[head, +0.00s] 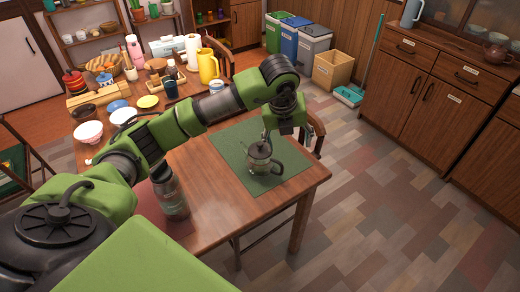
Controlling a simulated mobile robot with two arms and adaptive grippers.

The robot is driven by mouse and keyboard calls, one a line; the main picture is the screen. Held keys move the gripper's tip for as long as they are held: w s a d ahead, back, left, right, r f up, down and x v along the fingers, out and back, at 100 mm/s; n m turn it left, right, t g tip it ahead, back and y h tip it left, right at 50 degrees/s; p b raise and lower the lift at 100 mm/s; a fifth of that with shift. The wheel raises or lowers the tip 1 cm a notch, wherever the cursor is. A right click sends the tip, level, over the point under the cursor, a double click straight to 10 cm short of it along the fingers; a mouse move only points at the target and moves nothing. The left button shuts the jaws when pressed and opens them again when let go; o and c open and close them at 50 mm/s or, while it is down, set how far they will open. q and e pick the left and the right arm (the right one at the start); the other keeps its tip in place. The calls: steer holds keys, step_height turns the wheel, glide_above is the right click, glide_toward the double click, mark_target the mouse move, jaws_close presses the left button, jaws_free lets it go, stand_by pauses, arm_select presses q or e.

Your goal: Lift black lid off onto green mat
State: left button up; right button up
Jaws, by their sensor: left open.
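A glass pot (262,166) with a handle stands upright on the green mat (225,142) at the right part of the wooden table. A small dark lid or rim shows at its top, too small to make out clearly. My left gripper (268,140) is open and points down just above the top of the pot; I cannot tell whether a finger touches it. A glass jar (173,199) stands nearer to me on a reddish mat, its top partly covered by my left arm. My right gripper is not in view.
Bowls, a yellow pitcher (208,66), a pink bottle (134,50), a dark cup (171,89) and other kitchenware crowd the far left of the table. A chair (316,132) stands at its right edge. The tabletop between the jar and the green mat is bare.

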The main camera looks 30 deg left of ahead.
arm_select(q)
steer(key=a+r+n+y, duration=0.2)
steer(key=a+r+y, duration=0.1)
steer(key=a, duration=0.5)
steer(key=p, duration=0.1)
glide_above(260, 144)
steer(key=s+d, duration=0.1)
step_height(260, 144, down, 7)
steer(key=shift+d+f, duration=0.1)
steer(key=shift+d, duration=0.05)
steer(key=shift+f, duration=0.25)
steer(key=shift+w+a+f+g+p, duration=0.1)
steer(key=shift+a+f+g+p, duration=0.15)
steer(key=shift+f+p, duration=0.25)
steer(key=x, duration=0.4)
steer(key=shift+f+p, duration=0.2)
steer(key=shift+p, duration=0.2)
steer(key=c, duration=1.2)
steer(key=shift+d, duration=0.1)
steer(key=shift+c, duration=0.5)
